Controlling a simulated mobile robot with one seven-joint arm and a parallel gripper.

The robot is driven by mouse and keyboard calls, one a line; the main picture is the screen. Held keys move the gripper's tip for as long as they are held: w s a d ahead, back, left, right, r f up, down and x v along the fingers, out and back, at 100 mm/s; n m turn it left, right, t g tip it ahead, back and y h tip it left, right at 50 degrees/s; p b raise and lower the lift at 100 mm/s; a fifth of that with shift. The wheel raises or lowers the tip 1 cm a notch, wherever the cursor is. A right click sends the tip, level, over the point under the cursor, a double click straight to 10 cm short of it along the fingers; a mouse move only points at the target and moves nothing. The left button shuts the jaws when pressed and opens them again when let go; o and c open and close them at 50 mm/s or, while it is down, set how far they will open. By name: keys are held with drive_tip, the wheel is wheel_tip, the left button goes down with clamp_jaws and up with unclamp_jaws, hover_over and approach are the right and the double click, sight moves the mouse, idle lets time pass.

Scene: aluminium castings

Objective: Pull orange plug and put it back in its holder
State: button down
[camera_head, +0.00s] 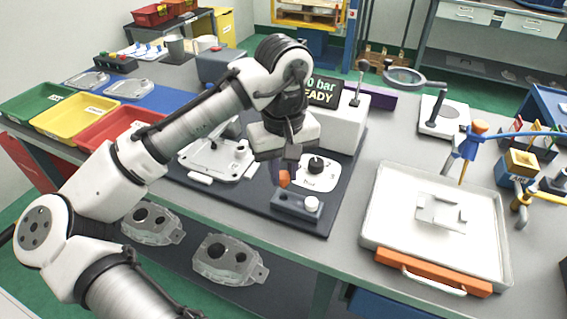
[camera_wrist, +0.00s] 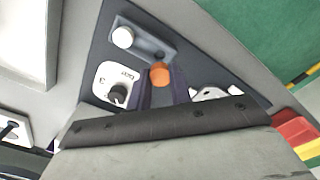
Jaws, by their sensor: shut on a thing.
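My gripper (camera_head: 283,168) is shut on the orange plug (camera_head: 284,179), which sticks out below the fingertips. In the wrist view the orange plug (camera_wrist: 160,75) shows between the two dark fingers of my gripper (camera_wrist: 161,88). The small grey holder block (camera_head: 285,199) lies on the dark mat just in front of the plug. It also shows in the wrist view (camera_wrist: 147,44), beyond the plug. A white plug (camera_head: 312,203) sits at its right end. The plug appears to be above the mat and clear of the block, but its exact height is hard to tell.
A white plate with a black knob (camera_head: 316,164) lies right beside my gripper. A casting (camera_head: 217,160) lies to the left, and the display box (camera_head: 340,122) stands behind.

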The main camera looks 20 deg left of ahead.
sight(284, 186)
drive_tip(key=shift+f+b, duration=0.45)
drive_tip(key=shift+f, duration=0.65)
drive_tip(key=shift+p, duration=0.95)
idle(0.9)
drive_tip(key=shift+f+b, duration=0.75)
drive_tip(key=shift+f, duration=0.55)
drive_tip(key=c, duration=1.2)
unclamp_jaws()
drive_tip(key=shift+r, duration=0.1)
wheel_tip(284, 186, up, 14)
drive_tip(key=shift+f+p, duration=0.15)
drive_tip(key=shift+p, duration=0.3)
